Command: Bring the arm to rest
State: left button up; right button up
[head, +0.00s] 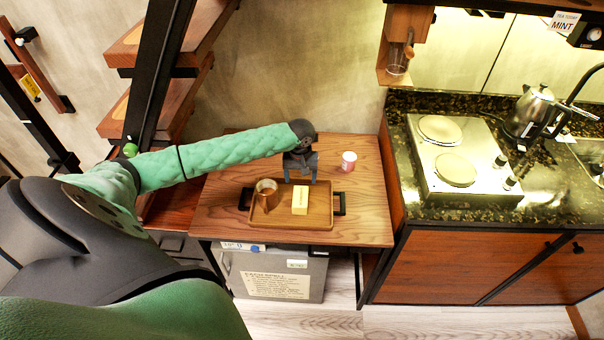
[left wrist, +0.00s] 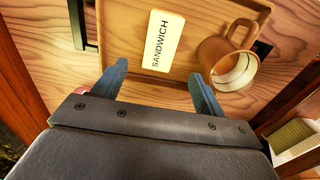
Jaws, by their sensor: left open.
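My left arm reaches from the left over the small wooden table (head: 375,220). My left gripper (head: 299,180) points down above the far side of a wooden tray (head: 270,222). In the left wrist view its two fingers (left wrist: 157,82) are spread apart with nothing between them. A pale box marked "SANDWICH" (left wrist: 162,41) lies on the tray beyond the fingertips; the head view shows it too (head: 300,201). A copper-brown mug (head: 266,191) stands on the tray to its left, and it shows in the left wrist view (left wrist: 228,55). My right gripper is not in view.
A pink-and-white cup (head: 348,161) stands on the table right of my gripper. A counter with a two-plate hob (head: 455,155) and a kettle (head: 530,112) is at right. Wooden stairs (head: 165,105) rise behind my arm. A grey cabinet (head: 275,274) sits under the table.

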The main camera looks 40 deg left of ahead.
pick_arm(q)
jog(key=shift+r, duration=0.25)
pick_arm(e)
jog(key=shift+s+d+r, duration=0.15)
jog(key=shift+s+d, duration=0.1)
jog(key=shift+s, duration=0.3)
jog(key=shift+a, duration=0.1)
